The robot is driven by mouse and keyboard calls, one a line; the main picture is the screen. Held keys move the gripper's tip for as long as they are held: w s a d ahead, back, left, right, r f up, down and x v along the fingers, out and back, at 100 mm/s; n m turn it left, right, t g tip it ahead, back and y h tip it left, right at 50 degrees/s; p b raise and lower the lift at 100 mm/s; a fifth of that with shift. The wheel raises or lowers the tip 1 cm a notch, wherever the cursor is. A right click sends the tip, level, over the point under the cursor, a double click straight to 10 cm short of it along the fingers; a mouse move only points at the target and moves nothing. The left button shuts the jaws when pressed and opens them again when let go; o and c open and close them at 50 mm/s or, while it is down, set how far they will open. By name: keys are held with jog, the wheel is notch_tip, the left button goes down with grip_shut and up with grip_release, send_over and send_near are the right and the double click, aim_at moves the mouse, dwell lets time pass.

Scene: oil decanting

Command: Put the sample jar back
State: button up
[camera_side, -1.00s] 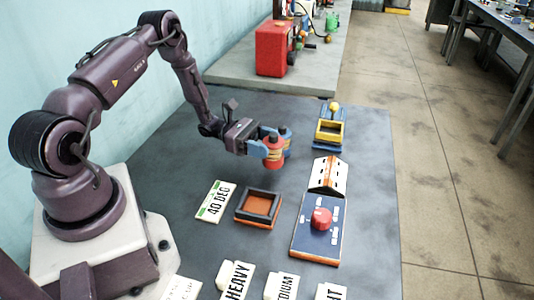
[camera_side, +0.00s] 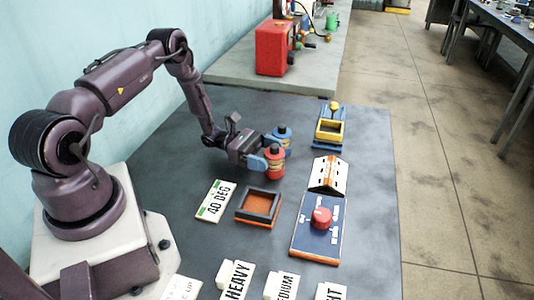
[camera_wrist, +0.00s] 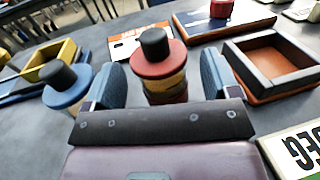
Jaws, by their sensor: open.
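A jar with a red lid, black knob and amber band (camera_side: 275,164) stands upright on the dark table; it also shows in the wrist view (camera_wrist: 157,68). My gripper (camera_side: 272,161) is open, with its blue fingers on either side of this jar. In the wrist view (camera_wrist: 160,82) a gap shows between the jar and each finger. A second jar with a blue lid and black knob (camera_side: 283,133) stands just behind it, partly hidden; it is left of the left finger in the wrist view (camera_wrist: 67,86).
An empty orange tray with dark rim (camera_side: 245,217) lies in front of my gripper. A yellow-framed holder on a blue base (camera_side: 330,141), a slotted white block (camera_side: 328,175) and a panel with a red knob (camera_side: 321,218) are to the right. Label cards stand at the front.

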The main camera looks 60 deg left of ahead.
jog(key=shift+r, duration=0.1)
jog(key=shift+s+a+r, duration=0.1)
jog(key=v, duration=1.1)
jog(key=shift+s+a, duration=0.1)
jog(key=shift+a+r, duration=0.1)
jog(key=shift+r, duration=0.1)
jog(key=d+r+m+g+y, duration=0.3)
jog(key=d+r+m+g, duration=0.25)
jog(key=r, duration=0.35)
jog(key=d+r+m+g+y, duration=0.2)
jog(key=d+r+m+g, duration=0.2)
jog(key=d+r+m, duration=0.45)
jog(key=s+d+r+m+t+y, duration=0.2)
jog(key=s+d+r+m+y, duration=0.1)
jog(key=s+r+m+y, duration=0.2)
jog(key=s+d+r+m+t+y, duration=0.3)
jog(key=s+r+m+y, duration=0.2)
jog(key=s+r, duration=0.3)
jog(key=shift+s+d+r+m, duration=0.25)
jog(key=shift+s+d+m, duration=0.05)
jog(key=shift+s+m, duration=0.15)
